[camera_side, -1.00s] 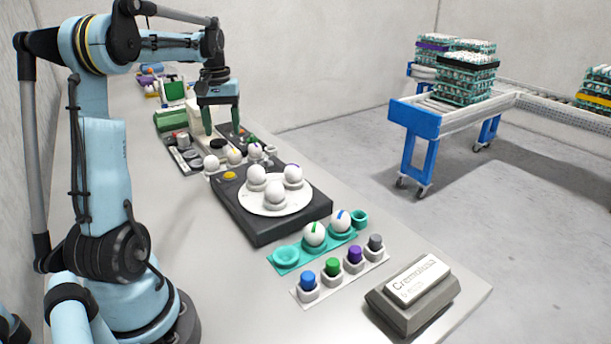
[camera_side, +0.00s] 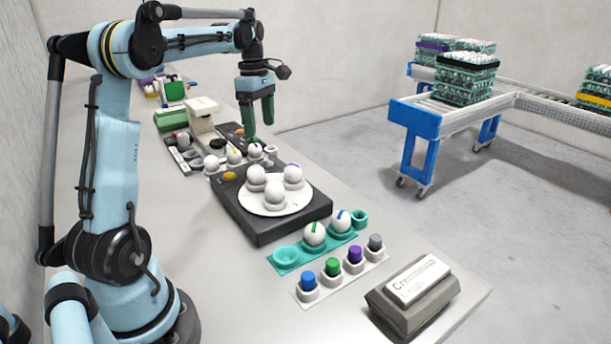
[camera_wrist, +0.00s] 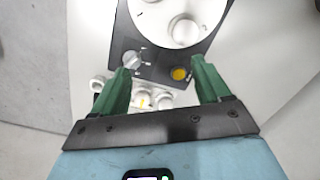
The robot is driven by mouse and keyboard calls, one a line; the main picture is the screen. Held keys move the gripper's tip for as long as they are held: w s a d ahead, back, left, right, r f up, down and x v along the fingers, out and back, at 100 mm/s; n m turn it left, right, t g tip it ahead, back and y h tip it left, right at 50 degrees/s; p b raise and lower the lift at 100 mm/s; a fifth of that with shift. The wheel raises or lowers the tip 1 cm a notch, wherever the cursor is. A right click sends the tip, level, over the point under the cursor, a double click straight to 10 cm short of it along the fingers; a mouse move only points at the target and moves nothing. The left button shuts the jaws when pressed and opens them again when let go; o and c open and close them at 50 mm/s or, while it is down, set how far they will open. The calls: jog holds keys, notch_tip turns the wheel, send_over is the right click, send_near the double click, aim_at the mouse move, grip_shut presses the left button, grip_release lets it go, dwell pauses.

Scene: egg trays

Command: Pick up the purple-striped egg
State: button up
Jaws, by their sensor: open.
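A white egg (camera_side: 293,175) with a purple mark near its top sits on the round white plate (camera_side: 244,205) of the dark box, at the right of the egg group. Two more white eggs (camera_side: 256,178) (camera_side: 275,191) share the plate, with no stripe showing. Another egg (camera_side: 255,151) in the row behind the box bears a small dark, perhaps purple, mark. My gripper (camera_side: 258,130) is open and empty, pointing down above that row's right end. In the wrist view the open fingers (camera_wrist: 160,70) frame the box's near edge; an egg (camera_wrist: 186,31) shows on the plate beyond.
The dark box (camera_side: 262,228) has a yellow button (camera_side: 230,175). A yellow-striped egg (camera_side: 235,157) stands in the row behind. In front are a teal holder (camera_side: 328,243) with green- and blue-striped eggs, several coloured caps (camera_side: 332,266) and a sign block (camera_side: 412,292).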

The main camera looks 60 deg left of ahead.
aim_at(292, 166)
jog(key=w+d+r+n, duration=0.1)
jog(key=w+d+n, duration=0.45)
jog(key=n, duration=0.45)
jog(key=shift+h, duration=0.4)
jog(key=shift+s+d+f, duration=0.25)
jog(key=shift+d+f, duration=0.15)
jog(key=shift+f, duration=1.55)
jog(key=shift+s+d+f, duration=0.2)
jog(key=shift+d+f, duration=0.2)
jog(key=shift+f, duration=1.6)
jog(key=shift+s+d+f, duration=0.25)
jog(key=shift+d+f, duration=0.15)
jog(key=shift+f, duration=1.55)
jog(key=shift+c, duration=0.4)
jog(key=c, duration=0.7)
